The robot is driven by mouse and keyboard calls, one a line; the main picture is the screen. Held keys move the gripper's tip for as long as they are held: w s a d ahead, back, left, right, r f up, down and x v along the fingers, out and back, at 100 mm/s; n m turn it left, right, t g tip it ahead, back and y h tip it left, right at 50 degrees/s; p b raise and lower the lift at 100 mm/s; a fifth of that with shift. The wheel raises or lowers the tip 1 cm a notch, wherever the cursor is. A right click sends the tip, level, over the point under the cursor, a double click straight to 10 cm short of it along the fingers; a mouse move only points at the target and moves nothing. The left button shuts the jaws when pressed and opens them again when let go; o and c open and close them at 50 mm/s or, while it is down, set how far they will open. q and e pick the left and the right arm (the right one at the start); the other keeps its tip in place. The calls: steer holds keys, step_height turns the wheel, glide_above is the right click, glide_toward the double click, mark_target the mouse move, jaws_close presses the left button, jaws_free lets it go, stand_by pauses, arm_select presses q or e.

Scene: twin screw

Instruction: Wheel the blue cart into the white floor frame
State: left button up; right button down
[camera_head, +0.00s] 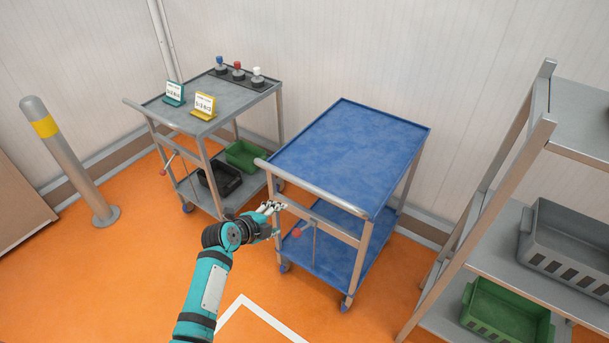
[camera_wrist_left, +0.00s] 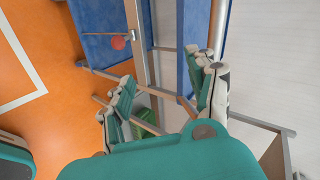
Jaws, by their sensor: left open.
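The blue cart (camera_head: 350,150) stands against the back wall, with a blue top, a blue lower shelf and a grey push handle (camera_head: 312,190) on its near left side. A corner of the white floor frame (camera_head: 272,317) shows at the bottom; its line also shows in the left wrist view (camera_wrist_left: 24,102). My left gripper (camera_head: 275,207) is open at the cart's handle end. In the left wrist view its fingers (camera_wrist_left: 162,90) are spread, with grey cart bars showing between them; I cannot tell whether they touch. My right gripper is out of view.
A grey cart (camera_head: 232,100) with signs, knobs and bins stands left of the blue cart. A grey shelf rack (camera_head: 480,235) with bins is close on the right. A yellow-banded post (camera_head: 70,160) stands at left. Orange floor in front is clear.

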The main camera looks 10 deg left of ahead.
mark_target(300, 185)
arm_select(q)
step_height(300, 185, up, 8)
steer(key=w+m+t, duration=0.1)
steer(key=w+m, duration=0.1)
steer(key=m, duration=0.1)
steer(key=shift+h, duration=0.3)
steer(key=b+x, duration=0.9)
steer(key=x, duration=0.3)
steer(key=shift+w+f+b, duration=0.3)
steer(key=shift+b, duration=0.1)
steer(key=shift+w+d+f+b, duration=0.15)
steer(key=shift+w+d+b, duration=0.15)
steer(key=shift+w+b, duration=0.25)
jaws_close()
